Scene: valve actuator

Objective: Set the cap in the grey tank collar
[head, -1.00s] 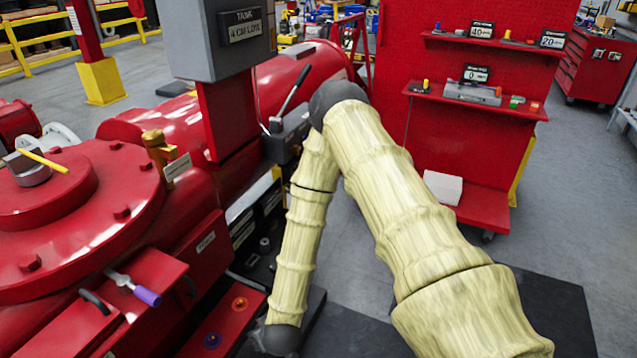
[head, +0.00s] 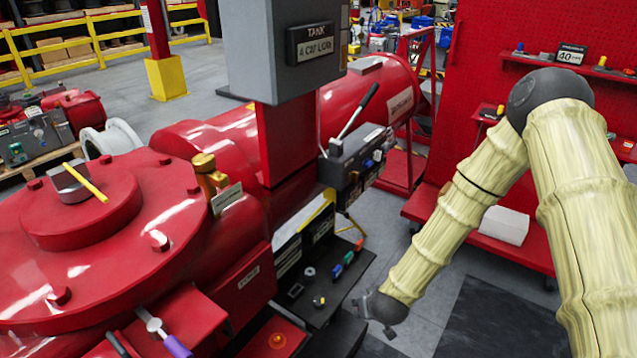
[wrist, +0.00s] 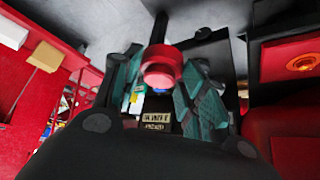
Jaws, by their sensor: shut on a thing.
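My gripper (wrist: 158,85) is shut on a red round cap (wrist: 162,66) in the wrist view. Its teal finger pads lie on either side of the cap. In the head view my gripper (head: 380,305) hangs low right of the machine's dark shelf; the cap cannot be made out there. A small grey ring (head: 309,272) lies on the dark shelf. I cannot tell which of these is the tank collar. The cap is apart from both.
An orange-red round piece (head: 277,341) sits on the red ledge. Blue, red and green pieces (head: 348,258) stand on the dark shelf. A lever (head: 358,110) rises from the grey block. A grey tank box (head: 285,50) overhangs the machine.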

